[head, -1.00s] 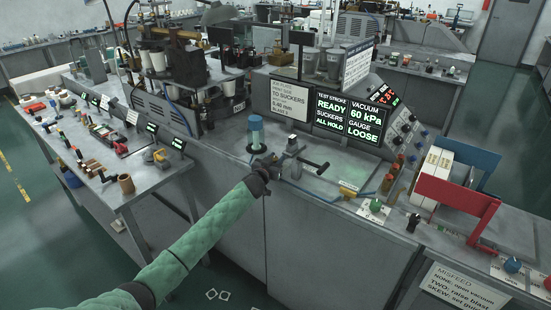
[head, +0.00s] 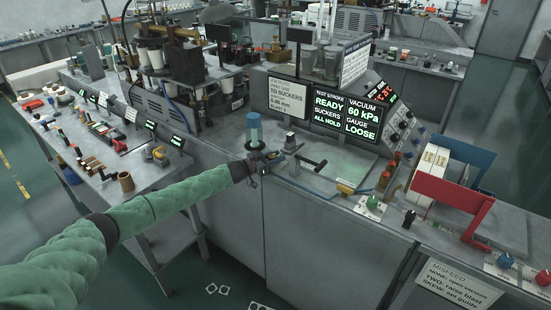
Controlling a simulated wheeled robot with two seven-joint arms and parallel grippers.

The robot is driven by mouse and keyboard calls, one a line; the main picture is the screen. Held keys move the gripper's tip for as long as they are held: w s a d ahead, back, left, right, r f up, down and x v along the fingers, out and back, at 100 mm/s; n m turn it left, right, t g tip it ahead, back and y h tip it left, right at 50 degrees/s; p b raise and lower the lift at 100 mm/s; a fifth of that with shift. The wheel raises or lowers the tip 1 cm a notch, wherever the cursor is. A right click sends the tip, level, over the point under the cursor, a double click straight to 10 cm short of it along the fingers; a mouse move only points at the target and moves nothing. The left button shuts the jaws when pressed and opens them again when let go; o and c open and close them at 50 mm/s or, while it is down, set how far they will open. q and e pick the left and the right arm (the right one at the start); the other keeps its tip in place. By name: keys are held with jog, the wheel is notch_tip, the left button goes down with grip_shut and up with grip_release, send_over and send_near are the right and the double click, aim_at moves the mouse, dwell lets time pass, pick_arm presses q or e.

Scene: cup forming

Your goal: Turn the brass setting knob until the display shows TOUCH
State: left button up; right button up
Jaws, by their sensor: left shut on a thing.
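The display (head: 345,117) on the machine panel reads TEST STROKE READY, SUCKERS ALL HOLD, VACUUM 60 kPa and GAUGE LOOSE. My left gripper (head: 277,157) reaches in on the green-sleeved arm and is at the left end of the machine top, just right of a blue-topped cylinder (head: 254,130). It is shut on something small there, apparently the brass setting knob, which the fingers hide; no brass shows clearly. My right gripper is out of view.
A black-handled bar (head: 308,163) lies right of the gripper, and a grey post (head: 290,139) stands behind it. A red bracket (head: 452,196) rises at the right. A side bench (head: 98,165) with small parts is at the left.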

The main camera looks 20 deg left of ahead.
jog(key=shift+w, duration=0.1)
pick_arm(q)
jog(key=shift+r, duration=0.1)
dwell(0.4)
jog(key=o, duration=1)
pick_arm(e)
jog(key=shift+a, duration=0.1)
pick_arm(q)
jog(key=shift+s+a+f+b, duration=0.25)
jog(key=shift+s+a+b, duration=0.15)
jog(key=b+v, duration=0.2)
jog(key=v, duration=0.2)
jog(key=shift+s+a, duration=0.15)
jog(key=shift+a, duration=0.1)
jog(key=shift+b+v, duration=0.35)
jog(key=shift+v, duration=0.7)
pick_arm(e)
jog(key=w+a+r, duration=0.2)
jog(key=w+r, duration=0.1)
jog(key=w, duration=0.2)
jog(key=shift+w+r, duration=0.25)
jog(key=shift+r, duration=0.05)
pick_arm(q)
jog(key=shift+r, duration=0.15)
